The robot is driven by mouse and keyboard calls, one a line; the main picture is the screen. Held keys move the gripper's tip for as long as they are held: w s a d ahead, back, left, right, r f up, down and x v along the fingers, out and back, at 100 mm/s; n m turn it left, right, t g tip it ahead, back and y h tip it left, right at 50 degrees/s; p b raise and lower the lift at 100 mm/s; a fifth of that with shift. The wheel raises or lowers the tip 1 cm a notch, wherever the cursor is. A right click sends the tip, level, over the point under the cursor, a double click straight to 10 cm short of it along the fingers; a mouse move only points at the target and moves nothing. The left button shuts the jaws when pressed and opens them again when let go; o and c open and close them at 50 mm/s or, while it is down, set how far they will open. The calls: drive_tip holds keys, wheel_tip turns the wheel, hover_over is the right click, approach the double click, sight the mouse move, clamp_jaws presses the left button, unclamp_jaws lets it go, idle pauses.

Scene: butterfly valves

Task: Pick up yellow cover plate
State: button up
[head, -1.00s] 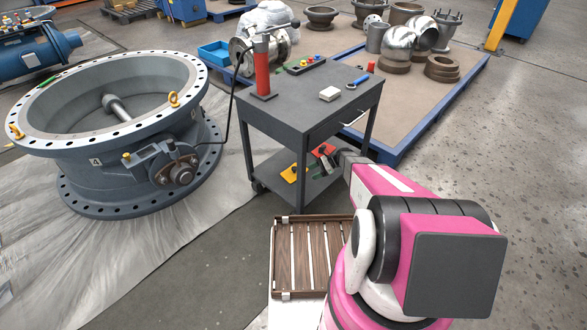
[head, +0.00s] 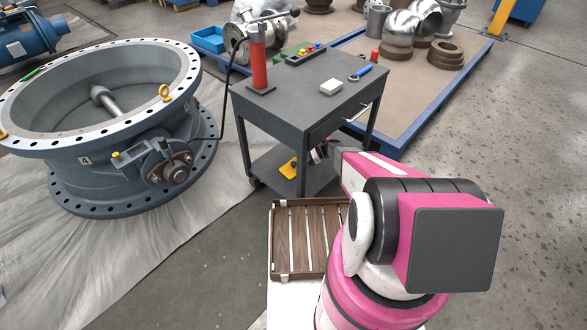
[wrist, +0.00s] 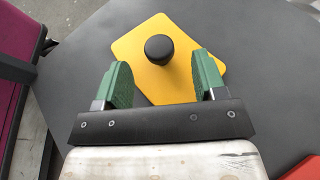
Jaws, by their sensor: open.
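The yellow cover plate (wrist: 170,75) lies flat on a dark grey surface in the wrist view, with a round black knob (wrist: 159,49) standing up from it. My gripper (wrist: 162,77) is open, its two green fingers apart and pointing towards the plate. The knob lies ahead of the gap between the fingers, with nothing held. In the head view, the yellow plate (head: 289,168) shows on the lower shelf of the grey cart. My gripper is mostly hidden there behind the cart's leg and my arm.
The cart (head: 300,110) has a top deck above the plate and legs around the shelf. A red piece (wrist: 303,168) lies at the lower right of the wrist view. A slatted wooden tray (head: 308,274) is in front of the cart, and a large valve (head: 110,120) stands left.

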sight(293, 163)
drive_tip(key=x, duration=0.5)
drive_tip(key=shift+s+a, duration=0.1)
drive_tip(key=shift+c, duration=0.3)
drive_tip(key=c, duration=1)
drive_tip(key=shift+r, duration=0.1)
